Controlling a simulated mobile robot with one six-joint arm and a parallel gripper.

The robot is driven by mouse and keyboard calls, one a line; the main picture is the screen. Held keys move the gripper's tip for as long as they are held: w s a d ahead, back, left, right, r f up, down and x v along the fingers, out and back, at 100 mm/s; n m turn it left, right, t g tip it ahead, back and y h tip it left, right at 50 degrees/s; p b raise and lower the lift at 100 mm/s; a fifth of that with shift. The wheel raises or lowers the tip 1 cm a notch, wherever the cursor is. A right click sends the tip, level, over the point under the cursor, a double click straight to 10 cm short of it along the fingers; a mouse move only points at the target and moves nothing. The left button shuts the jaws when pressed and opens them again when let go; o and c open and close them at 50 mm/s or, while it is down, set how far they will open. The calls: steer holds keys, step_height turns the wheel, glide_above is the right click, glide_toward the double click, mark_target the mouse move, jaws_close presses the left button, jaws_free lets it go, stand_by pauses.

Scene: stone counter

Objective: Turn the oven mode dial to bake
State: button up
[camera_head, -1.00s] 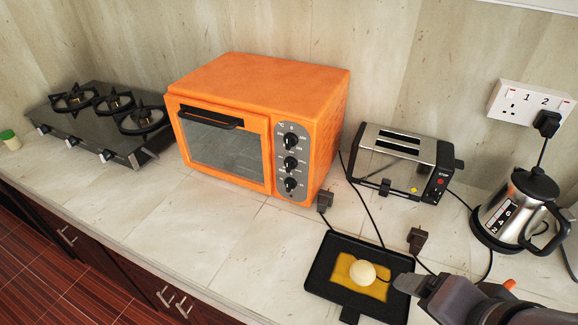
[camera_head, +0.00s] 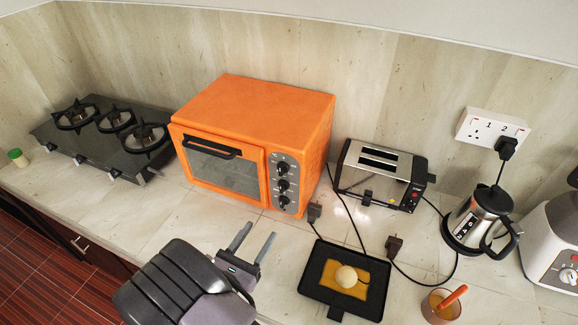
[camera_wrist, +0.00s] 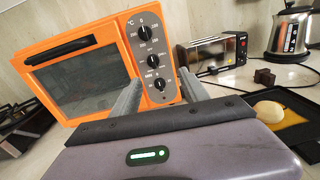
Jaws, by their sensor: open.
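The orange oven (camera_head: 250,105) stands on the counter with its door shut. Its grey panel on the right of the front carries three black dials in a column: the top dial (camera_head: 283,168), the middle dial (camera_head: 283,186) and the bottom dial (camera_head: 284,201). The wrist view also shows the top dial (camera_wrist: 144,33), middle dial (camera_wrist: 151,61) and bottom dial (camera_wrist: 159,84); their small labels are too blurred to read surely. My gripper (camera_head: 255,242) is open and empty, in front of the oven and apart from it. In the wrist view its fingers (camera_wrist: 160,92) point toward the dial panel.
A black tray (camera_head: 309,286) with a yellow sheet and pale ball lies right of my gripper. A toaster (camera_head: 378,173), loose plugs and cords, a kettle (camera_head: 478,219) and a glass (camera_head: 436,306) are further right. A gas hob (camera_head: 100,140) stands left.

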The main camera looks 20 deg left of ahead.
mark_target(281, 189)
steer(key=shift+n+y, duration=0.5)
steer(key=w, duration=1.1)
steer(key=w+f, duration=0.1)
steer(key=w, duration=0.4)
steer(key=shift+w+a+b, duration=0.25)
steer(key=shift+w+b, duration=0.1)
steer(key=shift+b, duration=0.05)
jaws_close()
